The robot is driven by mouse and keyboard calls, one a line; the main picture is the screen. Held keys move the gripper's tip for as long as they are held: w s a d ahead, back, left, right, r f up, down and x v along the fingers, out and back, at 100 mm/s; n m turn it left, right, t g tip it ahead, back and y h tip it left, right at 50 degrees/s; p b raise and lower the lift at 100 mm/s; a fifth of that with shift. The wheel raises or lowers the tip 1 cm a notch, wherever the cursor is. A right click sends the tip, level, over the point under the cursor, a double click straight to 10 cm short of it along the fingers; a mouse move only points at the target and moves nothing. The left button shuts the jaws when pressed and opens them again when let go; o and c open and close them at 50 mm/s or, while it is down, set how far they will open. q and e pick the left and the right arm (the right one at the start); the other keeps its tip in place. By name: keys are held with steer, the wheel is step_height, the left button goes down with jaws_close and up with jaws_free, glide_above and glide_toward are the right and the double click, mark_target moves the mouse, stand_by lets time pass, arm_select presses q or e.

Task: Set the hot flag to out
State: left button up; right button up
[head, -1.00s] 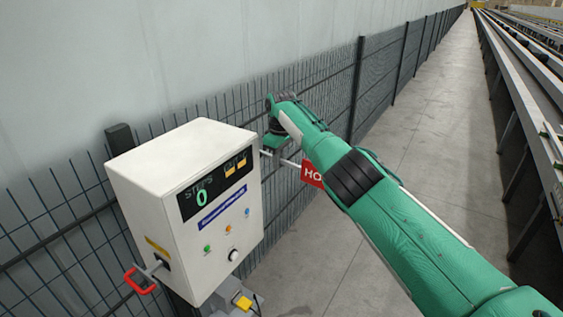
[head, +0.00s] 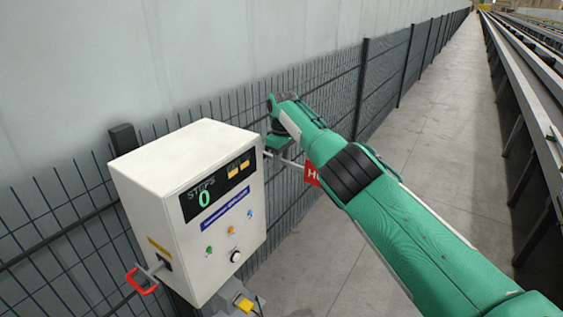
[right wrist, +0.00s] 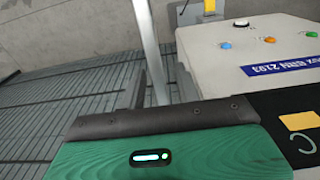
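The hot flag (head: 312,174) is a red plate with white letters, seen in the head view just right of the white control box. My right arm covers most of it. A pale rod (head: 284,160) runs from the box's right side toward it. My right gripper (head: 276,143) is at the box's upper right edge, close to the rod. My left gripper is out of view.
The white control box (head: 152,190) has a display reading STEPS 0, several small coloured lights and a knob. A red handle (head: 141,280) sticks out at its lower left. A mesh fence (head: 340,105) runs behind. The concrete floor is clear up to the long runout table (head: 545,150).

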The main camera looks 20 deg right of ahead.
steer(key=shift+r+b, duration=0.3)
steer(key=shift+r, duration=0.25)
step_height(320, 180, up, 5)
steer(key=shift+d+r+b, duration=0.1)
steer(key=shift+b, duration=0.5)
step_height(320, 180, up, 8)
steer(key=p, duration=0.5)
steer(key=shift+s+f, duration=0.2)
steer(key=shift+f, duration=0.05)
steer(key=shift+d, duration=0.1)
